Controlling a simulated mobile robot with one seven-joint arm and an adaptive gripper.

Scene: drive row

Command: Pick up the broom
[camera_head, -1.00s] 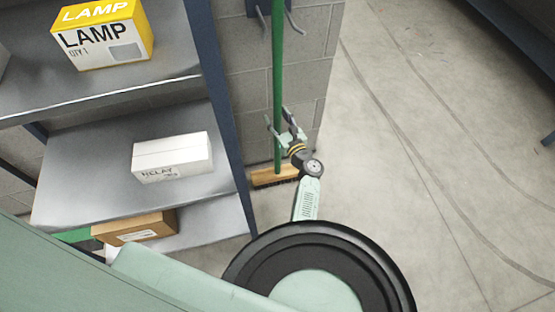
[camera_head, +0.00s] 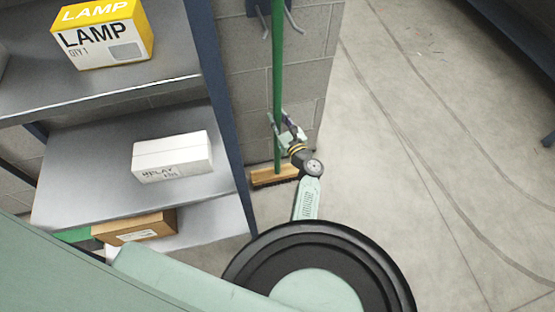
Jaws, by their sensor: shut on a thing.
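The broom has a long green handle (camera_head: 277,70) that stands upright against the grey block wall. Its wooden head with dark bristles (camera_head: 268,176) is down on the floor beside the blue shelf post. The upper handle passes in front of a dark wall bracket with two prongs (camera_head: 290,20). My gripper (camera_head: 278,121) is shut on the green handle in its lower part, above the head. My arm reaches up to it from below.
A shelf rack with a blue post (camera_head: 222,90) stands close on the left. It holds a yellow lamp box (camera_head: 103,35), a white relay box (camera_head: 172,157) and a brown box (camera_head: 135,228). The concrete floor (camera_head: 420,150) on the right is mostly clear.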

